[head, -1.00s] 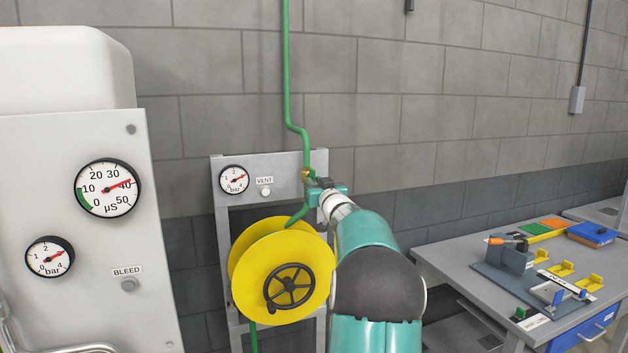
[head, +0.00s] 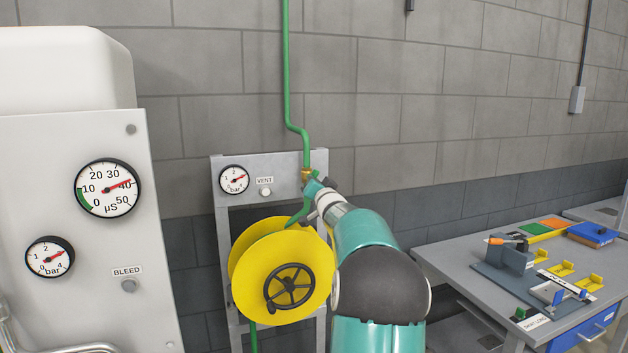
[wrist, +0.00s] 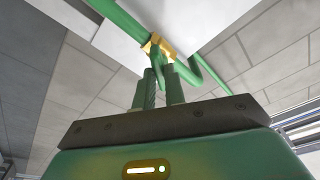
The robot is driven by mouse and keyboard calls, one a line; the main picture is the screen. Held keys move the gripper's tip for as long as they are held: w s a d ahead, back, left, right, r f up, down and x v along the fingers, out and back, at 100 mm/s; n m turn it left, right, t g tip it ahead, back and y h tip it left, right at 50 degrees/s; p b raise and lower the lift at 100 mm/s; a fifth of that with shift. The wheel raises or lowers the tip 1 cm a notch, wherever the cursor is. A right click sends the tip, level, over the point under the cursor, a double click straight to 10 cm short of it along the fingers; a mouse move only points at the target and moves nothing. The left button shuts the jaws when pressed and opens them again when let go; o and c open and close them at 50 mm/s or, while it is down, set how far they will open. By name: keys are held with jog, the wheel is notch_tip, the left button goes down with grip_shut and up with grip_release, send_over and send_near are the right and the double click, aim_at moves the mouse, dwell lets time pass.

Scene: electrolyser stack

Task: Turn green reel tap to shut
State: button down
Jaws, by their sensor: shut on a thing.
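The green reel tap has a brass body (head: 307,174) on the green pipe above the yellow reel; the body also shows in the wrist view (wrist: 158,45). My gripper (head: 312,190) is at the tap, just below and right of the brass body. In the wrist view my gripper (wrist: 164,80) has its two fingers close together around the green tap lever (wrist: 170,78), just under the brass body. The gripper is shut on the lever. In the head view my gripper hides most of the lever.
The yellow reel (head: 262,270) with its black handwheel (head: 290,287) hangs just below my gripper on a grey frame. A gauge (head: 234,180) and a VENT button (head: 265,192) sit left of the tap. A workbench (head: 450,262) with parts stands right.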

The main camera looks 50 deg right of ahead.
jog(key=m, duration=0.2)
jog(key=shift+m, duration=0.4)
jog(key=m+g, duration=0.1)
jog(key=m, duration=0.4)
jog(key=shift+a+r+h, duration=0.1)
jog(key=shift+r+h, duration=0.05)
jog(key=shift+h, duration=0.15)
jog(key=m, duration=0.4)
jog(key=shift+r+g, duration=0.1)
jog(key=shift+g, duration=0.3)
jog(key=c, duration=1.3)
grip_release()
